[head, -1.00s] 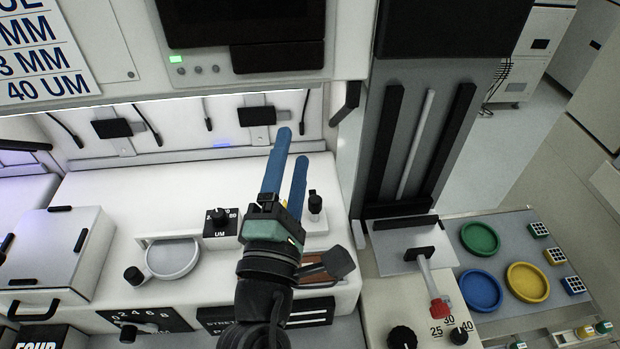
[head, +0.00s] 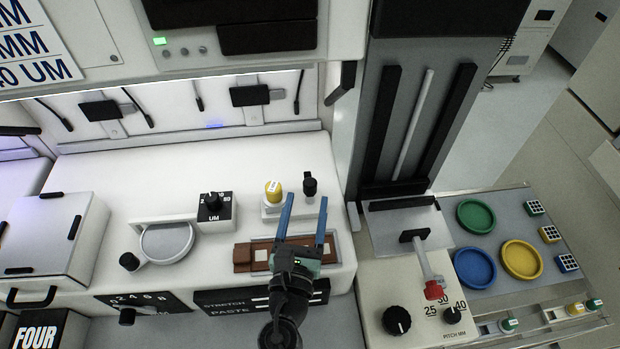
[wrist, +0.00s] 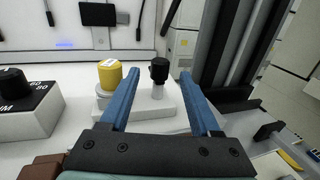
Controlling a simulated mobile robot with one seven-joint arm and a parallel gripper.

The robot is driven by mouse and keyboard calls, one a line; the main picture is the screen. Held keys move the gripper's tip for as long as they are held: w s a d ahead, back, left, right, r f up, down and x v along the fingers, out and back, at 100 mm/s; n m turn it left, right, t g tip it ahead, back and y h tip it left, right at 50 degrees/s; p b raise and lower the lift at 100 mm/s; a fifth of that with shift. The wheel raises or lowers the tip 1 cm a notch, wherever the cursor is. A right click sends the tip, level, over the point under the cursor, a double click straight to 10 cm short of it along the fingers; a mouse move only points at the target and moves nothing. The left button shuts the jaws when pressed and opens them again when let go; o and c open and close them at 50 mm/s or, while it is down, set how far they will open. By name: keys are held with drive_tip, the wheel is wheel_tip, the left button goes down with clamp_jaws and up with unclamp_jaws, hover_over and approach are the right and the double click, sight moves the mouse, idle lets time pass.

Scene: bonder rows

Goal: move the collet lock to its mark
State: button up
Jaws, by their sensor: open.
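No part is readably labelled collet lock. A small black-topped knob on a pale stem (head: 310,184) stands upright on a white block (head: 271,213) at the back right of the white bench. It also shows in the wrist view (wrist: 159,72). A yellow-capped cylinder (head: 273,190) stands on the same block, to its left. My gripper (head: 306,197) is open and empty, its blue fingers pointing at the block. In the wrist view the knob appears between the fingertips (wrist: 160,76), apart from them; the yellow cap is outside the left finger. Any mark for the knob cannot be made out.
A brown strip fixture (head: 244,254) lies under my gripper. A black UM dial (head: 215,205) and a round grey dish (head: 167,242) are to the left. A red-tipped lever (head: 433,289) stands on the right panel beside a tall dark column (head: 417,110).

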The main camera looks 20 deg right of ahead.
sight(309, 191)
drive_tip(key=shift+x, duration=2.7)
clamp_jaws()
